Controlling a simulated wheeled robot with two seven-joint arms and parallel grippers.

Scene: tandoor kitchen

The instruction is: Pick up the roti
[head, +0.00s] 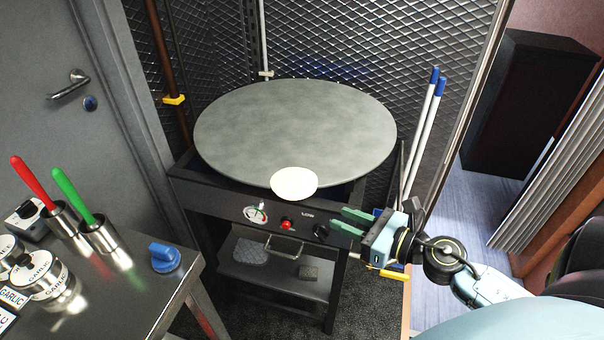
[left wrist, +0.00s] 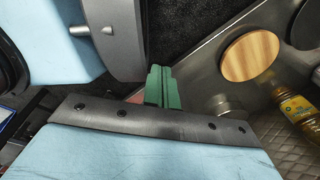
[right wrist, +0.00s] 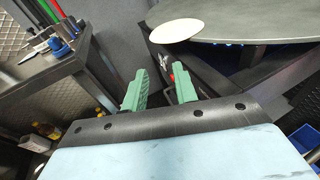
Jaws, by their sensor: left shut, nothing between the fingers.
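The roti (head: 294,183) is a pale, flat, round disc. It lies at the front edge of the large round grey griddle (head: 296,125) and partly overhangs the rim. It also shows in the right wrist view (right wrist: 176,30), ahead of the fingers. My right gripper (head: 350,220) is open and empty, with green fingers apart. In the head view it is to the right of the roti and below it, in front of the griddle stand. My left gripper (left wrist: 161,75) is shut and empty in the left wrist view. It is outside the head view.
A black stand (head: 237,203) with knobs holds the griddle. A dark counter (head: 118,300) at left carries a red-handled and a green-handled tool in metal cups, jars and a blue knob-like item (head: 164,257). The left wrist view shows a round wooden board (left wrist: 250,56) and an oil bottle (left wrist: 297,110).

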